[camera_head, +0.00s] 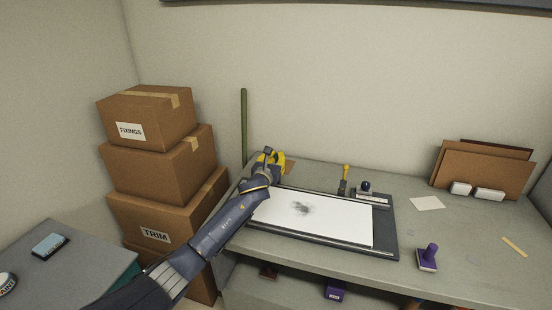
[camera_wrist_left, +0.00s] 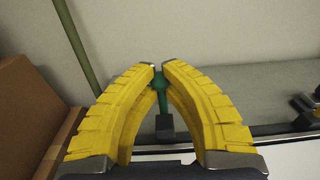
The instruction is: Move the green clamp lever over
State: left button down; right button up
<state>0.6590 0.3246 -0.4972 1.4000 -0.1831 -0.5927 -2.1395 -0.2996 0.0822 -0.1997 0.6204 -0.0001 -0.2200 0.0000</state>
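The green clamp lever (camera_head: 283,154) is hard to make out in the head view, mostly hidden by my left gripper. In the left wrist view the green lever (camera_wrist_left: 160,83) rises from a dark block (camera_wrist_left: 164,126) at the board's far edge. My left gripper (camera_wrist_left: 160,68) has yellow fingers that converge with the lever's green top between their tips. It looks shut on the lever. In the head view my left gripper (camera_head: 271,158) is at the far left corner of the dark board (camera_head: 386,232), which bears a white sheet (camera_head: 345,222). My right gripper is not in view.
A yellow-handled lever (camera_head: 345,174) and a dark-knobbed piece (camera_head: 366,188) stand along the board's far edge. A purple stamp (camera_head: 428,258) is right of the board. Stacked cartons (camera_head: 160,175) and a green pole (camera_head: 244,125) stand left of the bench.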

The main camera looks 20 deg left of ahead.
pick_arm(q)
jog(key=shift+s, duration=0.15)
jog(key=shift+s+f, duration=0.15)
jog(key=shift+s, duration=0.55)
jog(key=shift+s+f, duration=0.1)
jog(key=shift+s, duration=0.55)
jog(key=shift+s, duration=0.1)
jog(key=shift+s+a+f, duration=0.1)
jog(key=shift+s+f, duration=0.25)
jog(key=shift+s, duration=0.3)
jog(key=shift+s+f, duration=0.35)
jog(key=shift+s, duration=0.3)
jog(key=shift+f, duration=0.1)
jog(key=shift+s+f, duration=0.95)
jog(key=shift+s, duration=0.1)
